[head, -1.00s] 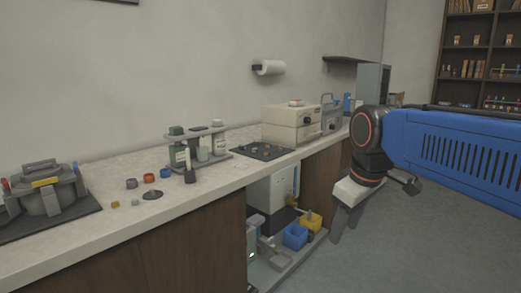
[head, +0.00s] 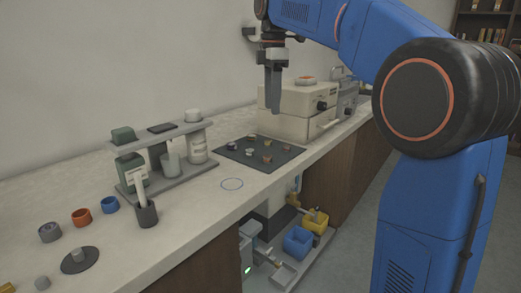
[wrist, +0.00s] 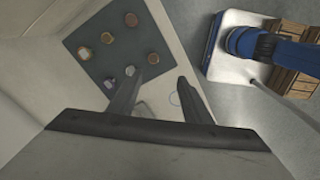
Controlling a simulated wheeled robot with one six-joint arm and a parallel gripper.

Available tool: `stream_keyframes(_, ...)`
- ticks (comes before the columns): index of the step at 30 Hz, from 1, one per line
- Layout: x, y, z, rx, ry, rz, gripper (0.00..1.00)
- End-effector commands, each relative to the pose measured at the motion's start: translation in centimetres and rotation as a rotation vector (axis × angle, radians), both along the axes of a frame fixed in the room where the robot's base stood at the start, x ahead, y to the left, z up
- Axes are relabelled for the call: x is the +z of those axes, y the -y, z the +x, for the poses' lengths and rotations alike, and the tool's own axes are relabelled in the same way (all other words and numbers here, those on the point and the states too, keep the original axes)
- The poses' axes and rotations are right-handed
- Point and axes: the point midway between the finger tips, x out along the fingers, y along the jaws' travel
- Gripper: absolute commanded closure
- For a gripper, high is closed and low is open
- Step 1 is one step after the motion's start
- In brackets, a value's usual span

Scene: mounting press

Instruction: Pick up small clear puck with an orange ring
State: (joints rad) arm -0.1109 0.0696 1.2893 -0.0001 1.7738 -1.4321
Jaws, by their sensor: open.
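Several small pucks sit apart on a dark mat (head: 283,162) on the counter, and the mat also shows in the wrist view (wrist: 94,68). Some look orange-brown, such as one puck (wrist: 153,58) near my left finger in the wrist view; others look pale, such as one puck (wrist: 110,84).
A beige box-shaped unit (head: 284,124) stands close behind the mat. A grey rack (head: 180,184) with bottles stands to the left, with a dark cup (head: 147,215) in front. Coloured rings lie further left. A thin blue circle (head: 232,184) marks clear counter before the mat.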

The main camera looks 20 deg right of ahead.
Motion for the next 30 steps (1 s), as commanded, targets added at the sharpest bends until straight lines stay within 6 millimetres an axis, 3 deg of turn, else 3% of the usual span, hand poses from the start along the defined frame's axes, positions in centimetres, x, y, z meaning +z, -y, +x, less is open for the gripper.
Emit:
stream_keyframes(7,-0.8,-0.2,0.7,0.04,-0.011,-0.001,0.55)
stream_keyframes(22,-9.5,-0.3,0.6,0.038,-0.011,-0.001,0.55)
stream_keyframes(30,-11.9,-0.3,0.7,0.038,-0.009,-0.001,0.55)
